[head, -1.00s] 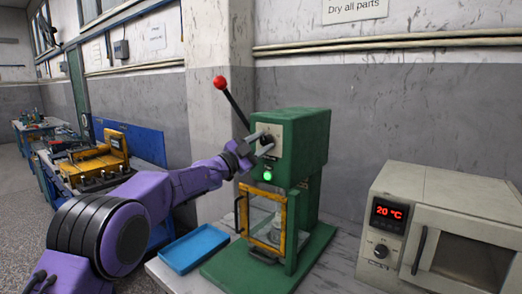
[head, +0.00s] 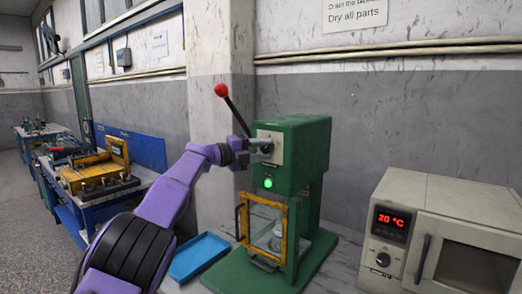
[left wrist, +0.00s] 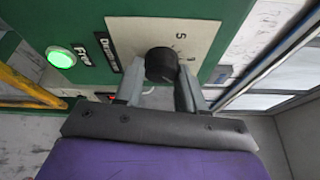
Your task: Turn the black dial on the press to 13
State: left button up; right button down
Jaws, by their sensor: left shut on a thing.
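The green press (head: 307,145) stands on the bench in the middle of the head view. Its black dial (left wrist: 161,65) sits on a pale plate (left wrist: 130,30) in the left wrist view, with a "5" visible and other marks hidden or unclear. My left gripper (left wrist: 161,92) is shut on the dial, one finger on each side. In the head view the left gripper (head: 264,147) reaches the dial from the left and covers much of it. The dial's exact setting is not readable. My right gripper is not in view.
The press has a red-knobbed lever (head: 221,90), a lit green button (head: 268,183) and a yellow-framed guard (head: 244,221). A blue tray (head: 200,257) lies left of it. An oven (head: 450,235) reading 20 °C stands at the right.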

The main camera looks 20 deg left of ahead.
pick_arm(q)
jog(key=shift+m+g+y, duration=0.4)
jog(key=shift+m+y, duration=0.1)
jog(key=shift+m, duration=0.9)
jog(key=o, duration=1)
jog(key=shift+o, duration=0.2)
jog(key=shift+a, duration=0.1)
jog(key=b, duration=0.5)
send_near(265, 151)
jog(key=shift+s+a+r, duration=0.55)
jog(key=shift+s+a, duration=0.1)
